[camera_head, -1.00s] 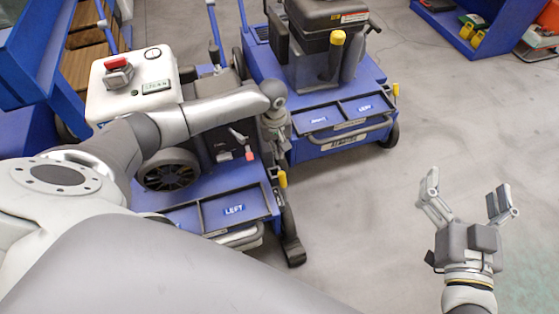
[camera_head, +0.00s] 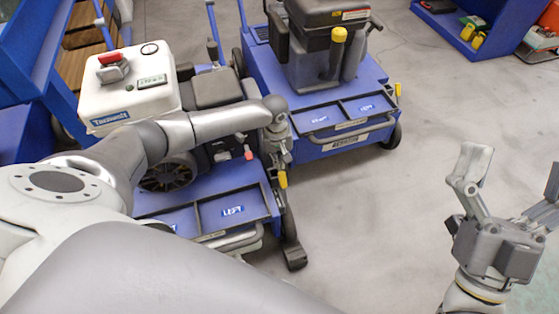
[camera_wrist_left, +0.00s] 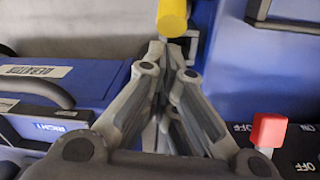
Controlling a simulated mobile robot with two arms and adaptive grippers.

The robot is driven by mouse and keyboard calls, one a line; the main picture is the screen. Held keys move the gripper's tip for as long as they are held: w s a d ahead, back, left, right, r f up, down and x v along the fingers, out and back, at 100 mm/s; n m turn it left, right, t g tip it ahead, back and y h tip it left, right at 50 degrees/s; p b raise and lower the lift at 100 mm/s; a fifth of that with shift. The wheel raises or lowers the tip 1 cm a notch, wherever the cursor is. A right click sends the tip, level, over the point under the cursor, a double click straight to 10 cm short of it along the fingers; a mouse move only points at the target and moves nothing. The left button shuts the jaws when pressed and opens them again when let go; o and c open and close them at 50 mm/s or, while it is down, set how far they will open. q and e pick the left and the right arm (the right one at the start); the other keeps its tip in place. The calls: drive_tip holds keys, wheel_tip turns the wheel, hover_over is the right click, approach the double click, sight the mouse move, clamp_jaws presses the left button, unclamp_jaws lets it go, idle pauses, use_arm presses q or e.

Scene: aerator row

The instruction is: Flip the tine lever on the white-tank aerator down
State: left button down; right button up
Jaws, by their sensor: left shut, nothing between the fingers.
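The white-tank aerator (camera_head: 135,102) stands at the left in the head view, a blue machine with a white tank on top. Its tine lever has a yellow grip (camera_head: 282,180) at the machine's right side, which also shows at the top of the left wrist view (camera_wrist_left: 172,18). My left gripper (camera_head: 281,160) is shut and empty, its fingertips close to the yellow grip. In the left wrist view the closed fingertips (camera_wrist_left: 170,48) point at the grip; I cannot tell whether they touch. My right gripper (camera_head: 515,178) is open and empty over bare floor.
A second blue aerator (camera_head: 330,140) with a dark tank stands just behind, with its own yellow lever grip (camera_head: 397,89). A red switch (camera_head: 248,153) sits on the near machine, left of my left gripper; it also shows in the wrist view (camera_wrist_left: 269,130).

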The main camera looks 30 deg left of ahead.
use_arm(q)
drive_tip(key=shift+f, duration=0.35)
use_arm(e)
drive_tip(key=shift+s+r+t, duration=0.5)
drive_tip(key=shift+s, duration=0.1)
drive_tip(key=shift+w, duration=0.1)
